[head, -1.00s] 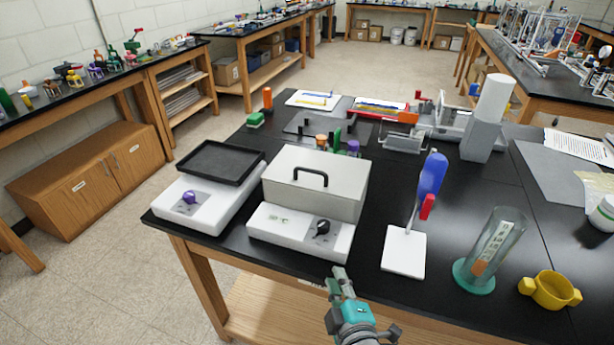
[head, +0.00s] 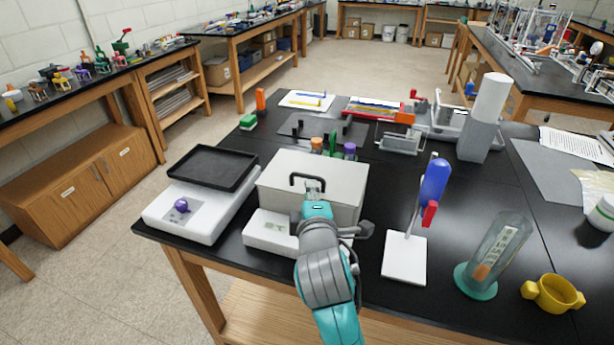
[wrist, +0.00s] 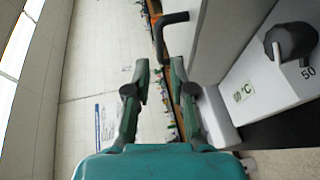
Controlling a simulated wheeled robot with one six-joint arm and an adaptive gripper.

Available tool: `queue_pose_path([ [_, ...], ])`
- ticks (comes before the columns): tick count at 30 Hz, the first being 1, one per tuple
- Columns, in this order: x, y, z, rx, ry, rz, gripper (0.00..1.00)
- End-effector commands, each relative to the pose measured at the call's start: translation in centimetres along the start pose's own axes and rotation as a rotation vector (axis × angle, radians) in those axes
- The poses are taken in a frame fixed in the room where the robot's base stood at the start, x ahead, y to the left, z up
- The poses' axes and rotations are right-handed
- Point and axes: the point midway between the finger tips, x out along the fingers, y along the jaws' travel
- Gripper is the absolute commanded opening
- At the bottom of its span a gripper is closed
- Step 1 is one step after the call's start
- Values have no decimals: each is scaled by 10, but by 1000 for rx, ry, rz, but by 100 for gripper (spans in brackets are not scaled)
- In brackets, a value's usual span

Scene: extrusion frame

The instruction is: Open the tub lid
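The tub (head: 275,200) is a pale grey box on a white base unit (head: 266,232). Its flat lid (head: 335,172) is on, with a black bar handle (head: 307,177) on top. My gripper (head: 314,186) is in front of the tub at about handle height, hiding part of the tub front and the base's dial. The handle (wrist: 172,20) shows just beyond the fingertips, nearer the right finger. Whether they touch is unclear. The black dial (wrist: 290,42) shows at right.
A white unit with a black tray (head: 212,168) stands left of the tub. A blue bottle on a stand (head: 434,182), a glass cylinder (head: 497,252) and a yellow cup (head: 553,293) stand to the right. Small coloured bottles (head: 333,145) stand behind the tub.

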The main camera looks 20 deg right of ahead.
Motion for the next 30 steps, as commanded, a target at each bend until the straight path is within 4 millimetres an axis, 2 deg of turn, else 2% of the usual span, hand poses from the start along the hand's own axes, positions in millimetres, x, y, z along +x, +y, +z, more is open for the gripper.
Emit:
queue_pose_path([
  [6, 41, 0, 0, 1, -1, -1, 23],
  [12, 68, 0, 0, 1, 0, 0, 23],
  [18, 79, 0, 0, 1, 1, 0, 23],
  [26, 80, 0, 0, 1, 1, 0, 23],
  [29, 80, 0, 0, 1, 1, 0, 3],
  [30, 80, 0, 0, 1, 1, 0, 0],
])
